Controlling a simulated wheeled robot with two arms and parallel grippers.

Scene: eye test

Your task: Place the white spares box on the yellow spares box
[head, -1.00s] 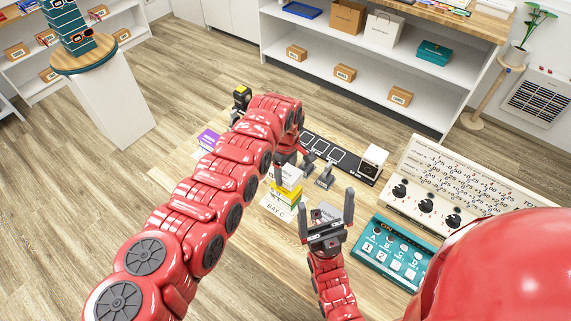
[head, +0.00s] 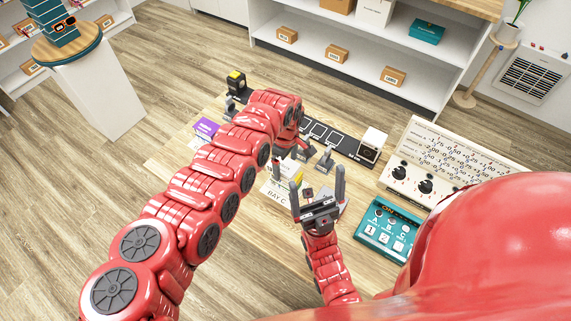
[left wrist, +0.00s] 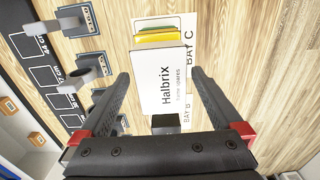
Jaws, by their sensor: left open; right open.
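The white spares box (left wrist: 160,85), labelled Halbrix, faces the camera in the left wrist view. The yellow spares box (left wrist: 158,31) shows as a narrow band past its upper edge; whether they touch is unclear. My left gripper (left wrist: 158,76) is open, one finger to each side of the white box, not closed on it. In the head view my left gripper (head: 292,153) is over the bay area and partly hides the boxes. My right gripper (head: 318,188) is open beside them, fingers upward in the picture, nothing visibly held. A bit of yellow (head: 298,177) shows near its left finger.
A Bay C card (head: 275,195) lies on the wooden table. A black board (head: 325,132), grey pegged stands (head: 325,160) and a small white device (head: 372,147) are behind. A teal button panel (head: 385,232) and a dial board (head: 440,165) are at the right. A purple box (head: 206,128) is left.

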